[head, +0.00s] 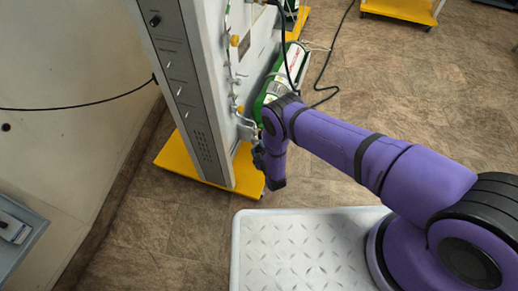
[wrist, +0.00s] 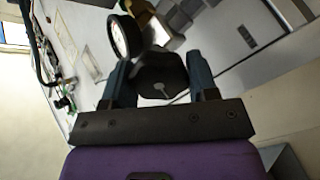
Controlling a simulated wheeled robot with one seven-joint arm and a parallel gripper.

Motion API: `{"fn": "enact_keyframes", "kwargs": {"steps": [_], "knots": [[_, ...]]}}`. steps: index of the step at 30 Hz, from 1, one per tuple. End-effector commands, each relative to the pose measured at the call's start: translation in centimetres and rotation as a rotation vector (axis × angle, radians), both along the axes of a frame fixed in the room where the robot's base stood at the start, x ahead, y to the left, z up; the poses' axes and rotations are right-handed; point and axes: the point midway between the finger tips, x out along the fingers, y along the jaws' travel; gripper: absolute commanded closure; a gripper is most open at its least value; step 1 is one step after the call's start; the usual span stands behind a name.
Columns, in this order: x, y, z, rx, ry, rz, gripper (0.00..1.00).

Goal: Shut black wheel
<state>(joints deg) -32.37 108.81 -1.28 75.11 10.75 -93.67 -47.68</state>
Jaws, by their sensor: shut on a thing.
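The black wheel (wrist: 160,80) is a dark, lobed knob between my gripper's two blue-grey fingers in the wrist view. My gripper (wrist: 160,86) is shut on it, with one finger at each side. In the head view my gripper (head: 260,158) is at the lower part of the trainer panel, and my own arm hides the wheel there. A round gauge with a white face and black rim (wrist: 125,37) is just beyond the wheel in the wrist view.
The trainer panel (head: 205,95) stands on a yellow base (head: 180,157). A green cylinder (head: 272,88) is behind my wrist. A black cable (head: 328,75) runs over the floor behind it. Brown floor (head: 165,235) is clear in front. A blue-grey case (head: 18,235) is at far left.

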Motion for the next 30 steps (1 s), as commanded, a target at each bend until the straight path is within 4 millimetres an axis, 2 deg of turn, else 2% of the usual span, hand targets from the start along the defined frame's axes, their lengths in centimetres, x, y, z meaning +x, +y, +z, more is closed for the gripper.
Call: {"fn": "enact_keyframes", "kwargs": {"steps": [30], "knots": [[0.08,-0.47,0.00,0.859,0.351,-0.004,0.70]]}}
